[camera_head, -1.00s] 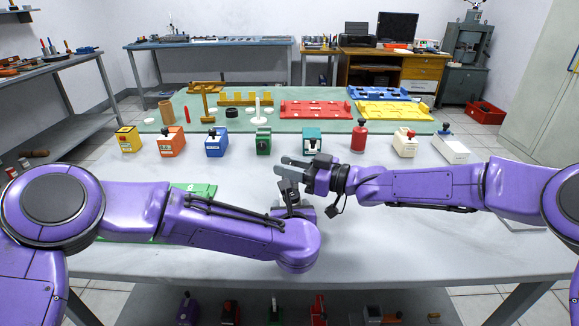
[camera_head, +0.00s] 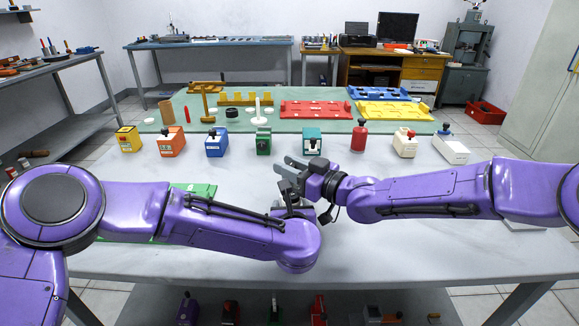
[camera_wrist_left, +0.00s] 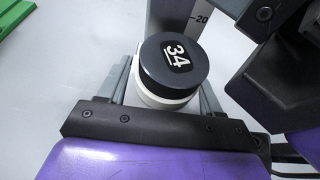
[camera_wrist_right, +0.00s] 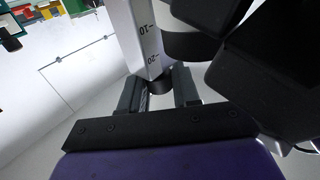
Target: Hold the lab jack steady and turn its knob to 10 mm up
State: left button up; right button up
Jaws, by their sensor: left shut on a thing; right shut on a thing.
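The lab jack stands on the white table (camera_head: 420,220), mostly hidden in the head view by my arms. The right gripper also shows in the head view (camera_head: 284,167). No height pointer is readable.
A row of small coloured blocks, including a green one (camera_head: 263,142) and a teal one (camera_head: 312,142), stands behind the jack. A green object (camera_head: 196,188) lies partly under my left arm.

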jog(key=o, duration=0.9)
jog(key=shift+o, duration=0.2)
jog(key=shift+d, duration=0.1)
jog(key=v, duration=1.2)
